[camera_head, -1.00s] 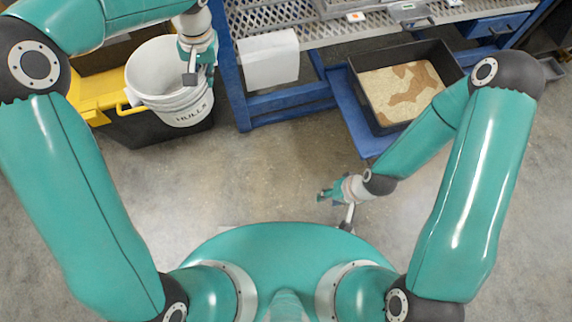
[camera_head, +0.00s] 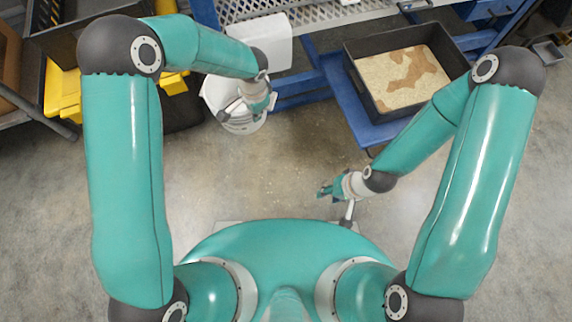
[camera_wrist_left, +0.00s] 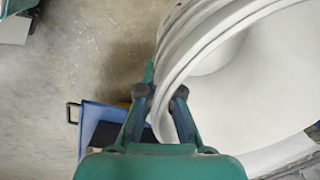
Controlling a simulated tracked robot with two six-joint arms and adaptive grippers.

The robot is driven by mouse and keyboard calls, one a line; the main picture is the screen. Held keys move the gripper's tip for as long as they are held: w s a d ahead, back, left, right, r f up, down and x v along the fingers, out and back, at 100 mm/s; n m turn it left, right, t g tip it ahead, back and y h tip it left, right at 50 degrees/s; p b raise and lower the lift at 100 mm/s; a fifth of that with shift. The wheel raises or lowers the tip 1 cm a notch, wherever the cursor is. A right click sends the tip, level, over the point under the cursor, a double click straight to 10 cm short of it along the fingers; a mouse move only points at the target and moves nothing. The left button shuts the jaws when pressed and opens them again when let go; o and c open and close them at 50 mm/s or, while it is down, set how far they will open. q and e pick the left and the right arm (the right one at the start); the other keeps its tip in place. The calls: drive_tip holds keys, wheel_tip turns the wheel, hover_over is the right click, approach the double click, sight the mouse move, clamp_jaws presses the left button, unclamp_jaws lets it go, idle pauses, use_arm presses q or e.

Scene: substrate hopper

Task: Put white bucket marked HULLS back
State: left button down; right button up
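The white bucket (camera_head: 236,124) hangs below my left gripper, in front of the blue bench in the head view. Its HULLS lettering cannot be read now. My left gripper (camera_wrist_left: 160,98) has its two fingers on either side of the bucket's rim wall. In the left wrist view the pale bucket (camera_wrist_left: 255,80) fills the right side, its inside looking empty where visible. My right gripper (camera_head: 328,190) is low over the floor in front of my body, away from the bucket; its fingers are too small to read.
A black tray (camera_head: 352,70) of tan material sits on a blue shelf (camera_head: 345,95) at the right. The blue bench (camera_head: 300,88) stands behind the bucket. A yellow-and-black container (camera_head: 62,95) stands at the left. The middle floor is clear.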

use_arm(q)
drive_tip(key=s+d+f+m+b, duration=0.1)
drive_tip(key=s+d+f+m, duration=0.25)
drive_tip(key=f, duration=0.35)
drive_tip(key=s+d+f+m+b, duration=0.2)
drive_tip(key=s+d+f+m, duration=0.15)
drive_tip(key=d+f, duration=0.2)
wheel_tip(320, 180, down, 21)
drive_tip(key=b, duration=0.7)
drive_tip(key=shift+s+h, duration=0.25)
drive_tip(key=shift+h, duration=0.15)
drive_tip(key=shift+a+r, duration=0.1)
drive_tip(key=shift+b, duration=0.35)
drive_tip(key=c, duration=1.3)
unclamp_jaws()
